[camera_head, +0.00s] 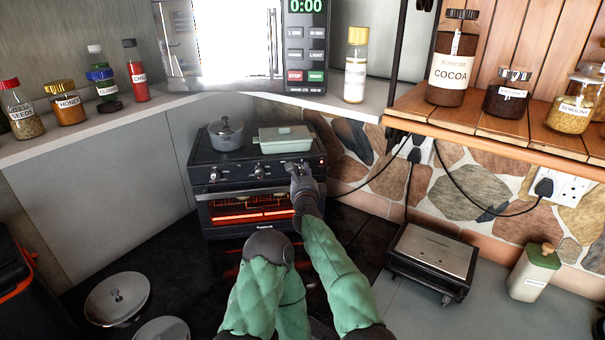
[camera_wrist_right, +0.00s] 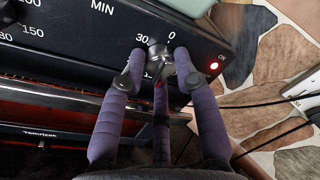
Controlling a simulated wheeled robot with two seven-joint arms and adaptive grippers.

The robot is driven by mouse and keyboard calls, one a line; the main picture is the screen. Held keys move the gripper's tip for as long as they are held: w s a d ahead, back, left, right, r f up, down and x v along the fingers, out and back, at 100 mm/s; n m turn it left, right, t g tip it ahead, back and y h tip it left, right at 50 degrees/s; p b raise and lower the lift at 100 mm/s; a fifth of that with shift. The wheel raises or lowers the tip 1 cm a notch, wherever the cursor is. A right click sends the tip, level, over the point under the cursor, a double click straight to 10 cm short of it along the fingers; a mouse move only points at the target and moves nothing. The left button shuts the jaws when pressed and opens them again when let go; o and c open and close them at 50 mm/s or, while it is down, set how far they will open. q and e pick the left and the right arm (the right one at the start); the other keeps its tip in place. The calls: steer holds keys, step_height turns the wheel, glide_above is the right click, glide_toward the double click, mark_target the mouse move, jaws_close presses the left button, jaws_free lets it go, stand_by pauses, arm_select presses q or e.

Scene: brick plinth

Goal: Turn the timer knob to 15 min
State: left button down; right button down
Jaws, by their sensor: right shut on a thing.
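The timer knob (camera_wrist_right: 160,54) is a small dark knob on the black front panel of the mini oven (camera_head: 256,146). In the right wrist view it sits between the marks 30 and 0, and "MIN" is printed to its left. My right gripper (camera_wrist_right: 160,66) has purple-grey fingers around the knob and is shut on it. Another finger lies below the knob and covers part of the dial's lower marks. The knob's exact setting is hard to read. In the head view my right gripper (camera_head: 302,178) hides the knob. My left gripper does not show.
A grey pot (camera_head: 225,132) and a pale green dish (camera_head: 285,139) stand on the oven. Two other knobs are left of my gripper. A red light (camera_wrist_right: 214,65) glows right of the timer. A metal-topped appliance (camera_head: 433,250) stands at the right. The microwave (camera_head: 305,50) is above.

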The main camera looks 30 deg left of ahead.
steer(key=shift+w+d+r+m, duration=0.1)
steer(key=shift+d+m, duration=0.1)
steer(key=shift+m, duration=0.1)
steer(key=c, duration=0.9)
jaws_free()
steer(key=shift+w, duration=0.1)
steer(key=shift+c, duration=0.2)
steer(key=shift+s, duration=0.2)
steer(key=v, duration=1.1)
steer(key=shift+s+d, duration=0.2)
steer(key=shift+s, duration=0.1)
